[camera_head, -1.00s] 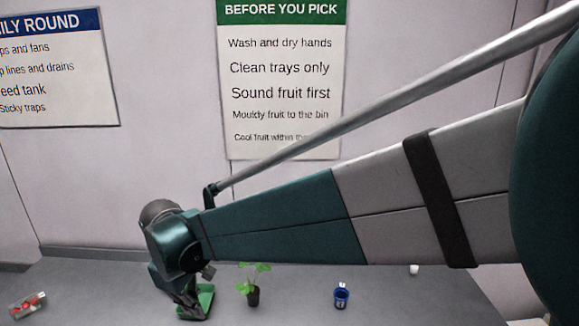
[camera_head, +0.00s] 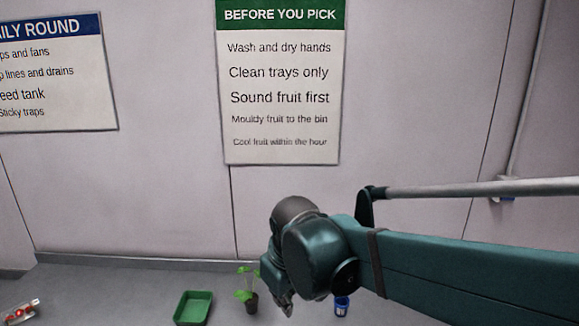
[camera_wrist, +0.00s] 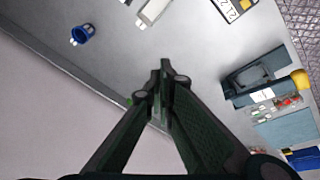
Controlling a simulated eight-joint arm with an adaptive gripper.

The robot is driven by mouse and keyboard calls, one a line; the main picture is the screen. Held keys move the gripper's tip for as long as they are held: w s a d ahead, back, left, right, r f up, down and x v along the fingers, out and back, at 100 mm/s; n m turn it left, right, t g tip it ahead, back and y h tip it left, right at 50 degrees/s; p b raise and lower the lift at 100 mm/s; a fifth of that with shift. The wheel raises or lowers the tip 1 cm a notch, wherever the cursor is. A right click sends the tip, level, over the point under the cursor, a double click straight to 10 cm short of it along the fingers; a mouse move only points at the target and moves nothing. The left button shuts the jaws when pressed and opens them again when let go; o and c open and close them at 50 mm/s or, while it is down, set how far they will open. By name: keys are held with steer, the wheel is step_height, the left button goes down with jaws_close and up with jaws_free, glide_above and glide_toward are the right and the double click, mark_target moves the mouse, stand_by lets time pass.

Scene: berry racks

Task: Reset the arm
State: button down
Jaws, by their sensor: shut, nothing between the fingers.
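My gripper (camera_head: 283,303) hangs at the end of my arm in the head view, just right of the potted plant and above the grey surface. In the wrist view my gripper (camera_wrist: 163,72) points away from the camera with its fingertips together and nothing between them. My arm's upper link crosses the lower right of the head view and hides part of the surface behind it.
A green tray (camera_head: 194,309), a potted plant (camera_head: 250,300), a blue cup (camera_head: 342,306) and a punnet of red fruit (camera_head: 22,312) stand along the surface. A dark device (camera_wrist: 255,75) shows in the wrist view. Posters (camera_head: 282,80) hang on the back wall.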

steer(key=s+d+f+m+t+b, duration=0.1)
steer(key=s+d+m, duration=0.3)
steer(key=d, duration=0.7)
steer(key=s+d+f+m+t+b, duration=0.1)
steer(key=s+d+f+m+t, duration=0.2)
steer(key=s+d, duration=0.4)
steer(key=d+m, duration=0.1)
steer(key=d, duration=0.4)
steer(key=shift+s+h, duration=0.35)
steer(key=shift+h, duration=0.05)
steer(key=shift+d, duration=0.1)
steer(key=shift+b, duration=0.3)
step_height(320, 180, down, 7)
steer(key=b, duration=0.7)
